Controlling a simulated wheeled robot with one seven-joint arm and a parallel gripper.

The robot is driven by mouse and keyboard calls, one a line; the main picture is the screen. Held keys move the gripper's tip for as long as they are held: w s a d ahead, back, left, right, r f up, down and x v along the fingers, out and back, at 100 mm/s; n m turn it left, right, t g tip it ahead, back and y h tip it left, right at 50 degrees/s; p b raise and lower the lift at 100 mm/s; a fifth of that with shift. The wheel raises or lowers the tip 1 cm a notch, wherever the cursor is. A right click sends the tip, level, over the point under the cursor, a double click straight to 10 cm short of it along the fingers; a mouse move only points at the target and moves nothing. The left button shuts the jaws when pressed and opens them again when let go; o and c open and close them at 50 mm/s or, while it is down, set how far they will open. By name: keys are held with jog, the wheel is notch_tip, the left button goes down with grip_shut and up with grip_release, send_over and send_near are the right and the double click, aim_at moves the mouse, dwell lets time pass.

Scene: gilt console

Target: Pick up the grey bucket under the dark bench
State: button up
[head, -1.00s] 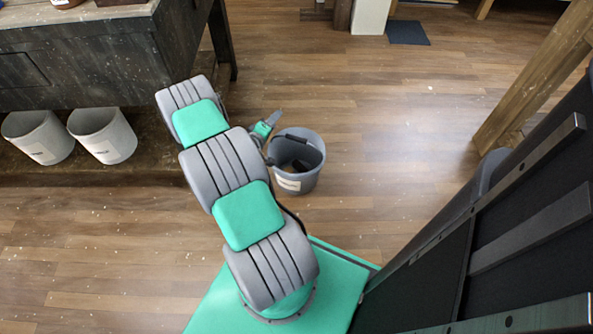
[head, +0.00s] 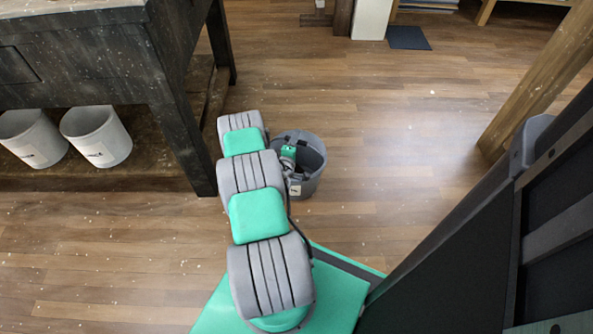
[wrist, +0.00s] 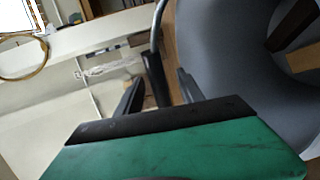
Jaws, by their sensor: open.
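A dark grey bucket (head: 309,181) with a pale label stands on the open floor, to the right of the dark bench (head: 95,65). Two paler grey buckets (head: 30,140) (head: 97,138) with labels stand under the bench. My gripper (wrist: 160,92) is open at the dark grey bucket, and the arm partly hides it in the head view. In the wrist view the bucket's wall (wrist: 220,60) fills the right side. A thin curved handle with a dark grip (wrist: 156,78) appears between my fingers; I cannot tell whether they touch it.
The bench leg (head: 190,130) stands left of my arm. A wooden post (head: 530,85) rises at the right. A dark mat (head: 408,37) lies at the back. The floor between is clear. Something dark lies inside the bucket in the wrist view (wrist: 293,25).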

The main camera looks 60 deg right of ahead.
jog(key=shift+c, duration=0.4)
grip_shut()
jog(key=shift+r, duration=0.25)
